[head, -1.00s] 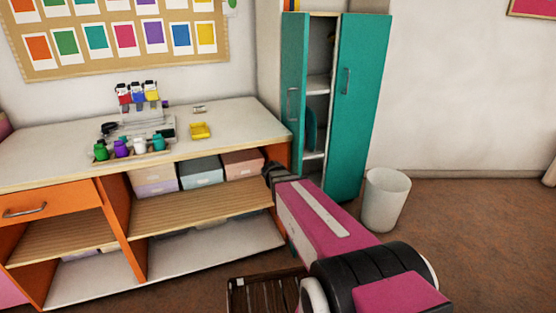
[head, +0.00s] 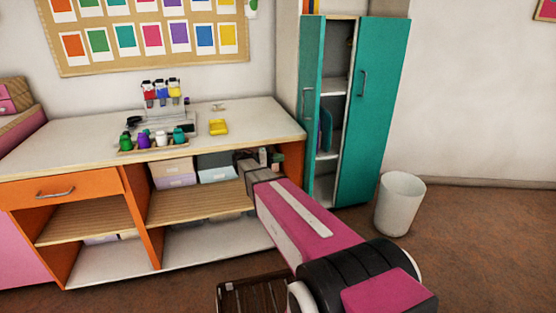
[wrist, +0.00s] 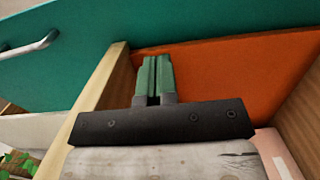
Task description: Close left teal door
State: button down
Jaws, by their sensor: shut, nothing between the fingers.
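The left teal door (head: 311,95) of the tall cabinet stands open, swung outward and seen at a steep angle, with its silver handle (head: 307,101) on the face. A gap with shelves shows between it and the right teal door (head: 376,115), which also stands ajar. In the wrist view, a teal door (wrist: 60,78) fills the upper left, with a handle (wrist: 28,47) at the left edge. My gripper (wrist: 157,60) is shut and empty, pointing toward an orange panel. In the head view, my arm's end is at the desk shelf, below and left of the left door.
The desk (head: 75,150) with its orange side panel (head: 292,165) stands left of the cabinet. Boxes (head: 172,172) sit on its shelf around my gripper. A white bin (head: 400,203) stands right of the cabinet. A brown slatted crate (head: 255,294) is on the floor.

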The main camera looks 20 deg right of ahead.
aim_at(308, 156)
jog(key=d, duration=0.7)
jog(key=s+d, duration=0.1)
jog(key=d, duration=0.2)
jog(key=shift+s+d, duration=0.1)
jog(key=shift+d, duration=0.25)
